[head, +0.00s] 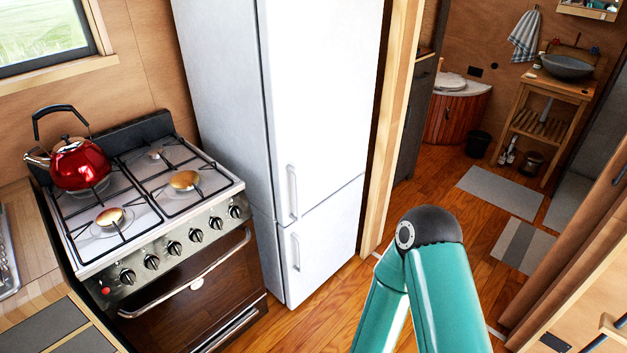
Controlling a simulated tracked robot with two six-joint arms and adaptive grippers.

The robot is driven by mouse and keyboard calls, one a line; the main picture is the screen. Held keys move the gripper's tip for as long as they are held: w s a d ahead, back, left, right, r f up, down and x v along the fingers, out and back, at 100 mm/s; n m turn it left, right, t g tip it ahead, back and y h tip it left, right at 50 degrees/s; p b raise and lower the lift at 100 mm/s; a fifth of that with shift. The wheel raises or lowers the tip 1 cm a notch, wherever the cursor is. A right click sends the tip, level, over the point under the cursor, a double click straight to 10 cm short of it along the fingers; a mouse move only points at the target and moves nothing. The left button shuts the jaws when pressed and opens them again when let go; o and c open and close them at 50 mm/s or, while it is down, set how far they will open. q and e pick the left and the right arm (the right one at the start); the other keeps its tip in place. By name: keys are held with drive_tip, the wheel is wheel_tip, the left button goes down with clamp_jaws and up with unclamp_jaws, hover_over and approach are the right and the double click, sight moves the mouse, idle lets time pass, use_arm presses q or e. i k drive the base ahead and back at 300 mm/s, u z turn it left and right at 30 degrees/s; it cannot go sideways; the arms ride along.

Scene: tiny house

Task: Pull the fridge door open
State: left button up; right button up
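The white fridge (318,110) stands upright in the middle of the head view, to the right of the stove. Its tall upper door looks shut and has a vertical handle (292,193) near its lower left edge. A lower door (330,238) also looks shut and has its own vertical handle (296,251) at its upper left. A teal arm link of mine with a dark joint rises at the bottom, right of the fridge's base. Neither of my grippers shows in the view.
A stove (150,200) with a red kettle (78,163) stands left of the fridge. A wooden door frame (392,130) stands close on the fridge's right, opening to a bathroom. Some wooden floor (308,322) is clear before the fridge.

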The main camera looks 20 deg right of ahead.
sight(319, 57)
drive_tip(key=u, duration=0.45)
drive_tip(key=i, duration=1)
drive_tip(key=z, duration=0.45)
